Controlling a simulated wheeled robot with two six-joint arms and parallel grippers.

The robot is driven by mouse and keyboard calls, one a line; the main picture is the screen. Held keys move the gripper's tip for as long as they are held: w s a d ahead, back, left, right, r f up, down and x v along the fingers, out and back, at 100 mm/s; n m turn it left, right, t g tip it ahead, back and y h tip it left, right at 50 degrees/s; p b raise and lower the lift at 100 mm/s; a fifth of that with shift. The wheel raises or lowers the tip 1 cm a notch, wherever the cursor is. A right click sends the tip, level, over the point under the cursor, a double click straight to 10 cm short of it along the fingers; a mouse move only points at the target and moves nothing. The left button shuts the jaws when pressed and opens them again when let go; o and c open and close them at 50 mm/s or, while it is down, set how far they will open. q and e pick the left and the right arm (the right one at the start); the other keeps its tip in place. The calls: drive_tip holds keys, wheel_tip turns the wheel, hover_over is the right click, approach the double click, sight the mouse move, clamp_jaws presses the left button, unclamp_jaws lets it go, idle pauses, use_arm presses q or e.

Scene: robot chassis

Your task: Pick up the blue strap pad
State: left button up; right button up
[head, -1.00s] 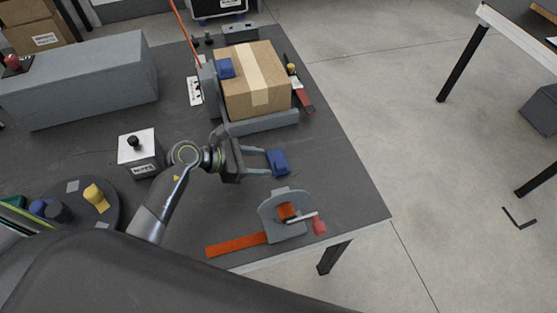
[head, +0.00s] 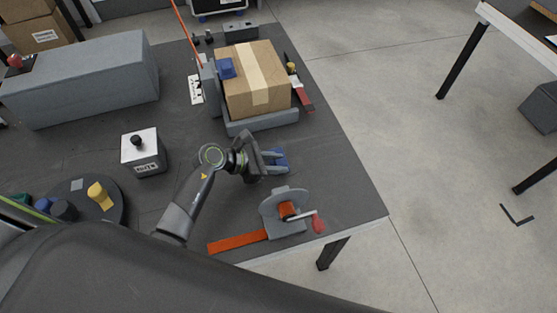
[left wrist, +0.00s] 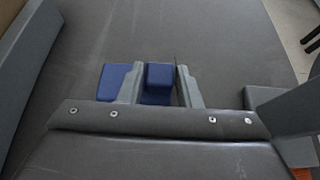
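The blue strap pad (head: 280,157) lies on the dark table top right of my left gripper, in front of the cardboard box. My left gripper (head: 274,162) reaches over it from the left in the head view. In the left wrist view, the pad's raised blue block (left wrist: 159,76) stands between the two fingers of the left gripper (left wrist: 161,80), and a flat blue part (left wrist: 113,80) shows outside the left finger. The fingers stand apart, with a thin gap by the right one. A second blue pad (head: 227,68) sits on the box edge. My right gripper is not in view.
The cardboard box (head: 262,92) stands in a grey corner fixture (head: 262,122) behind the gripper. A grey ratchet stand (head: 283,212) with orange strap (head: 237,243) is close in front. A white-topped button box (head: 142,150) stands left. The table's right edge is near.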

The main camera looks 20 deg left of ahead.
use_arm(q)
drive_tip(key=c, duration=0.5)
